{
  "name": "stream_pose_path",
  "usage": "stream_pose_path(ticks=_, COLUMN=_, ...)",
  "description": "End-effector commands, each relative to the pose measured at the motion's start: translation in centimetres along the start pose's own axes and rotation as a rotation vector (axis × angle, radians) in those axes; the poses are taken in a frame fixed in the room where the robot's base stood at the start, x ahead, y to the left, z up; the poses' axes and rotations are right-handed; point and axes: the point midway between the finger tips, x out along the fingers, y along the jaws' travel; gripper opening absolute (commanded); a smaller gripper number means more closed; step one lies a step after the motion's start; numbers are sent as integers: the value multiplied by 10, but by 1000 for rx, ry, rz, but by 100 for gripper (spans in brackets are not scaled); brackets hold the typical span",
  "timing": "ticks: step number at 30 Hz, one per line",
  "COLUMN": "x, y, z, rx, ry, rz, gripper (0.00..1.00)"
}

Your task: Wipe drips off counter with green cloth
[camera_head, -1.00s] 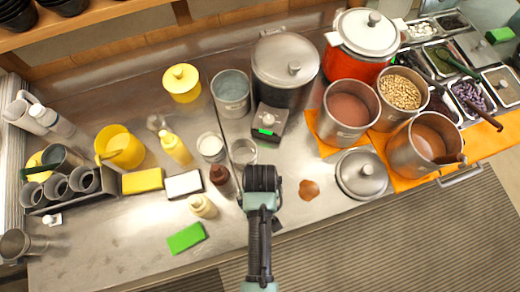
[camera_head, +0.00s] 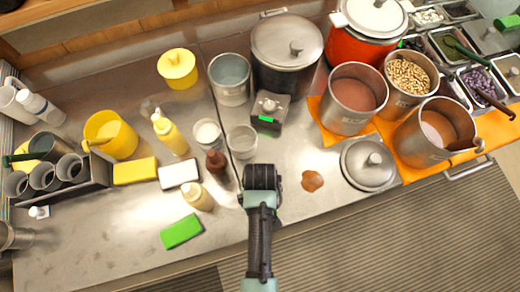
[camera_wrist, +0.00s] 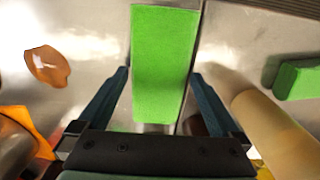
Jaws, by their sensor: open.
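A green cloth (camera_wrist: 165,65), a flat block shape, lies between and ahead of my gripper's fingers in the wrist view. My gripper (camera_wrist: 157,95) is open, with a gap left of the cloth; I cannot tell whether the right finger touches it. In the head view my gripper (camera_head: 262,178) is over the counter's front part, and my arm hides this cloth. A brown drip (camera_head: 312,181) is on the counter (camera_head: 110,240) right of my gripper; it also shows left of the fingers in the wrist view (camera_wrist: 47,66). A second green cloth (camera_head: 182,231) lies on the counter to the left.
A pale squeeze bottle (camera_head: 198,198) and a brown bottle (camera_head: 216,163) stand close left of my gripper. A pot lid (camera_head: 368,165) lies right of the drip, beside pots on an orange mat (camera_head: 404,170). The counter's front left is mostly clear.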

Motion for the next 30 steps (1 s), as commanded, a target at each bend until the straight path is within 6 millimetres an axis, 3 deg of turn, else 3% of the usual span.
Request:
stream_pose_path(ticks=2, x=0, y=0, z=0, rx=0, ry=0, rz=0, gripper=100)
stream_pose_path(ticks=12, x=0, y=0, z=0, rx=0, ry=0, rz=0, gripper=39)
stream_pose_path(ticks=17, x=-3, y=0, z=0, rx=0, ry=0, rz=0, gripper=38)
stream_pose_path(ticks=30, x=-36, y=0, z=0, rx=0, ry=0, rz=0, gripper=38)
